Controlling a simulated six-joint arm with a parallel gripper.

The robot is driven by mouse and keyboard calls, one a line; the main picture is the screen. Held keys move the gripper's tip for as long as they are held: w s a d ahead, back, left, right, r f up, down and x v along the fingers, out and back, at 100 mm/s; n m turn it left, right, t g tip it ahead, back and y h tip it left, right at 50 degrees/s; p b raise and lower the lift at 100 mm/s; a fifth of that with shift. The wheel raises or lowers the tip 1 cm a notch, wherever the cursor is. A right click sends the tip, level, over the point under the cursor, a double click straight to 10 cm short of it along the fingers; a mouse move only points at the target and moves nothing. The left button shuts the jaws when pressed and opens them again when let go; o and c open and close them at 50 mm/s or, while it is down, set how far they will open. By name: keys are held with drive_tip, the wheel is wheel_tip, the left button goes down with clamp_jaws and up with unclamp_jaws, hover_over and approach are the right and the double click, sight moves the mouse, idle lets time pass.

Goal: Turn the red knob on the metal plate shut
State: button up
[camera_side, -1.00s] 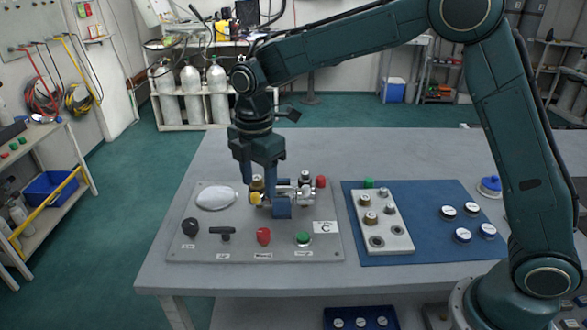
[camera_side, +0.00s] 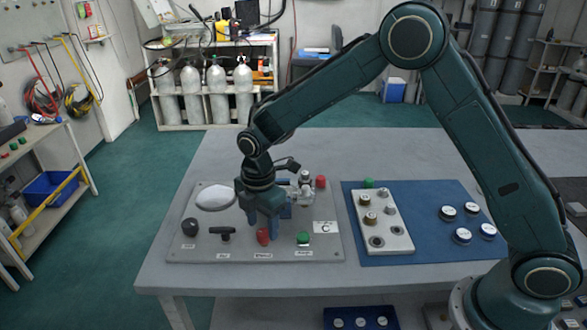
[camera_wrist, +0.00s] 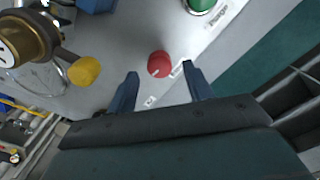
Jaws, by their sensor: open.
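The red knob (camera_side: 263,236) stands on the metal plate (camera_side: 190,255) at its front edge, between a black T-handle and a green knob. My gripper (camera_side: 261,228) is low over the plate, just behind and around the red knob in the side view. In the wrist view the red knob (camera_wrist: 159,64) lies ahead of and between the two blue fingertips of my gripper (camera_wrist: 161,76). The fingers are apart and nothing is held. A pale line shows on the knob's lower edge. I cannot tell whether the fingers touch it.
A black T-handle (camera_side: 222,233) and a black round knob (camera_side: 190,227) are left of the red knob. A green knob (camera_side: 303,238) is right. A blue mat (camera_side: 430,250) lies right of the plate.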

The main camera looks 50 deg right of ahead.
drive_tip(key=shift+f, duration=1.1)
drive_tip(key=c, duration=1)
drive_tip(key=shift+o, duration=0.2)
